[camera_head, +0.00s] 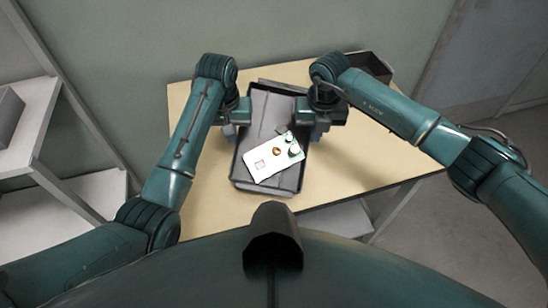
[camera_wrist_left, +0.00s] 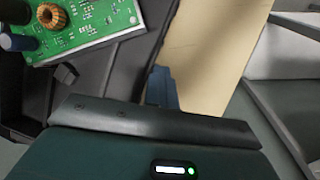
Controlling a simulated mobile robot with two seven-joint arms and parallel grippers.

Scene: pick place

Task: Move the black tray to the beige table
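The black tray (camera_head: 236,170) is over the middle of the beige table (camera_head: 205,200); I cannot tell if it rests on the top or is just above it. A circuit board (camera_head: 272,157) lies in it, green in the left wrist view (camera_wrist_left: 85,28). My left gripper (camera_head: 235,122) is at the tray's left wall. In the left wrist view a bluish finger (camera_wrist_left: 161,88) is beside the tray wall (camera_wrist_left: 120,75); its grip is unclear. My right gripper (camera_head: 314,122) is at the tray's right wall, its fingers mostly hidden by the arm.
A dark open box (camera_head: 372,66) stands at the table's back right corner. A white shelf (camera_head: 35,120) with a grey box (camera_head: 8,112) is at the left. The table is clear to the left and right of the tray. A wall runs behind it.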

